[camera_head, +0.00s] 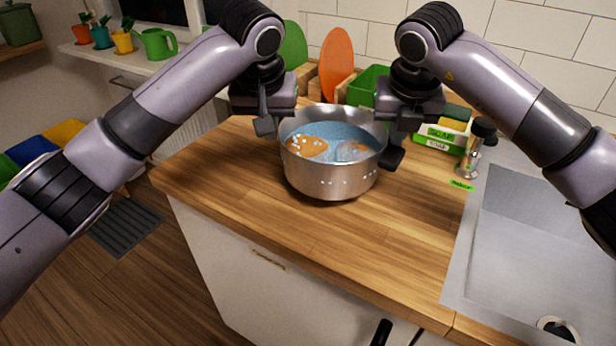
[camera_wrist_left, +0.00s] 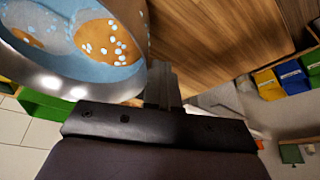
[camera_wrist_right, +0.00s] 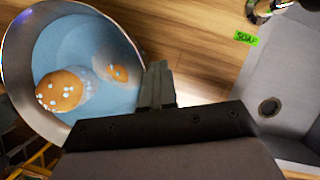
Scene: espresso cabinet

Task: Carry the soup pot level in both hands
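The soup pot (camera_head: 331,181) is a wide silver metal pot, over the wooden counter, looking level. It holds blue liquid with orange rounds and small white bits. My left gripper (camera_head: 266,126) is at the pot's left side and my right gripper (camera_head: 393,155) at its right side. In the left wrist view the fingers (camera_wrist_left: 162,84) are close together beside the pot's rim (camera_wrist_left: 95,88). The right wrist view shows the same, with fingers (camera_wrist_right: 157,84) beside the rim (camera_wrist_right: 50,130). Both appear shut on the pot's sides; the grippers hide the grip points. I cannot tell whether the base touches the counter.
The sink (camera_head: 520,235) is right of the wooden counter (camera_head: 410,235), with a metal dispenser (camera_head: 474,150) and green label near it. Behind the pot stand an orange board (camera_head: 336,62), a green bin (camera_head: 366,85) and sponge boxes (camera_head: 442,135). The counter in front is clear.

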